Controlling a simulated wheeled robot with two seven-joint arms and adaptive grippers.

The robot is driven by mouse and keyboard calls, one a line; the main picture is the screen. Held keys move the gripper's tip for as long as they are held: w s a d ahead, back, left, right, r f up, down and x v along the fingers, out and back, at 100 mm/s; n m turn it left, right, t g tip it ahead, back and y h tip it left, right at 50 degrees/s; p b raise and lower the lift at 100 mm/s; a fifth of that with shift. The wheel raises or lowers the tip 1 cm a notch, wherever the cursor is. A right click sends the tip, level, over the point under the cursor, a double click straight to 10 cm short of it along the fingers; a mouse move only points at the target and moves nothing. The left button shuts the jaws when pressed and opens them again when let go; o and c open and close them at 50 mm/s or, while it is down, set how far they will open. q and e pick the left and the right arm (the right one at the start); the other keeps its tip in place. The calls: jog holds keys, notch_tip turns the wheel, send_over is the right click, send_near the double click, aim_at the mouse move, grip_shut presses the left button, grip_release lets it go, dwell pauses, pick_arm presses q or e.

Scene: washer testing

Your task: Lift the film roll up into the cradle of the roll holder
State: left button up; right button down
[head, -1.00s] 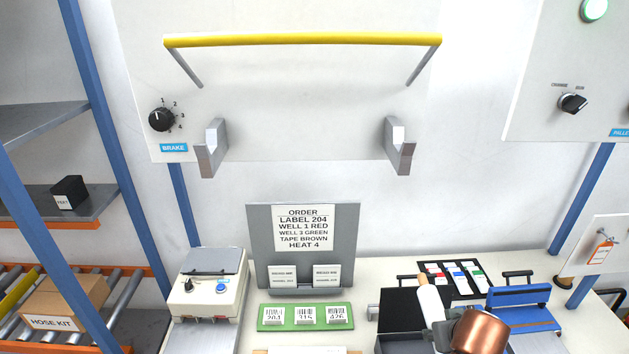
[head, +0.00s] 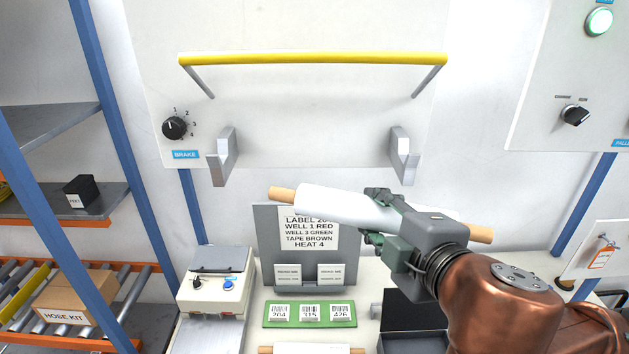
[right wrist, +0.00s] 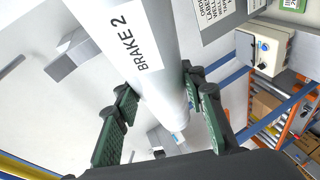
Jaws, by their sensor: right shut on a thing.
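The film roll (head: 335,204) is a white cylinder with tan core ends, held roughly level but sloping down to the right in the head view. My right gripper (head: 376,215) is shut on it right of its middle. In the right wrist view the roll (right wrist: 150,50) carries a "BRAKE 2" label and lies between the green finger pads. The roll holder has two grey cradle arms, the left (head: 222,160) and the right (head: 404,158), on a white panel. In the head view the roll appears below both arms, apart from them. My left gripper is not in view.
A yellow bar (head: 313,58) spans above the cradle arms. The brake knob (head: 174,128) on the panel points near 1 or 2. A grey order board (head: 268,245) stands behind the roll. A second roll (head: 311,350) lies at the bottom edge. Shelves stand left.

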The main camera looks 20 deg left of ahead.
jog(key=s+a+r+n+y+p, duration=0.1)
jog(key=s+a+r+n+y, duration=0.2)
jog(key=s+r, duration=0.3)
jog(key=s+a+r+n+y, duration=0.3)
jog(key=s+a+r, duration=0.1)
jog(key=s+r, duration=0.25)
pick_arm(q)
notch_tip(320, 180, up, 9)
jog(key=p, duration=0.7)
jog(key=shift+w+p, duration=0.35)
jog(key=shift+p, duration=0.05)
pick_arm(e)
jog(key=shift+g, duration=0.3)
jog(key=shift+w+a+f, duration=0.7)
jog(key=shift+w+a, duration=0.05)
jog(key=shift+w, duration=1.9)
jog(key=shift+w+a+f, duration=0.7)
jog(key=shift+w, duration=1.95)
jog(key=shift+w+a+f, duration=0.7)
jog(key=shift+w+a, duration=0.05)
jog(key=shift+w, duration=1.9)
pick_arm(q)
jog(key=shift+r, duration=0.1)
